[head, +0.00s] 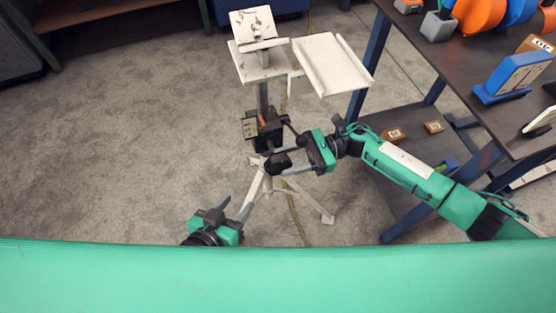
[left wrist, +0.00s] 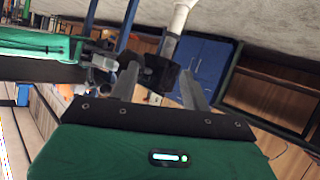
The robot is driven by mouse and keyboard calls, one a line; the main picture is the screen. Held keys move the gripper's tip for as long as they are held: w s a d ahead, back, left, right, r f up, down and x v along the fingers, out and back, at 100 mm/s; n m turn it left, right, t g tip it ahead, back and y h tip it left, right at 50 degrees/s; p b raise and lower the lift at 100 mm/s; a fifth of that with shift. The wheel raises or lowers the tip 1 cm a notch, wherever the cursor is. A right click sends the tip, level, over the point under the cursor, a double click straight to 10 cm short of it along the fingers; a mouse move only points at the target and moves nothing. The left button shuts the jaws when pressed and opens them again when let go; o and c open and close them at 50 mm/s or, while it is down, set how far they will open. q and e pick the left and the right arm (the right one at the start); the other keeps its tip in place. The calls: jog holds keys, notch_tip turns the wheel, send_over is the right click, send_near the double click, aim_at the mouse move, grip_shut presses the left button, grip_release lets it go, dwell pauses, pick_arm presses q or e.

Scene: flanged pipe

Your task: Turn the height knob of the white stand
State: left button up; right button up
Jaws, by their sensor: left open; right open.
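The white stand (head: 263,89) stands upright on tripod legs, with a black height clamp (head: 264,130) on its column. A dark rounded piece, seemingly the height knob (head: 278,163), sits beside the clamp at my right gripper's lower finger; whether they touch is unclear. My right gripper (head: 284,144) is open, its fingers pointing left at the clamp. My left gripper (head: 232,203) is open and empty, low and left of the stand. In the left wrist view, the black clamp area (left wrist: 160,73) and white column (left wrist: 177,22) appear beyond its open fingers, with the right gripper alongside.
The stand carries a tilted plate (head: 254,24) and a white tray (head: 330,64) at its right. A dark workbench (head: 440,60) with blue legs and orange and blue items stands at the right. A yellow cable (head: 297,215) runs along the floor. The carpet at left is clear.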

jog(key=shift+x, duration=1.4)
jog(key=shift+c, duration=0.5)
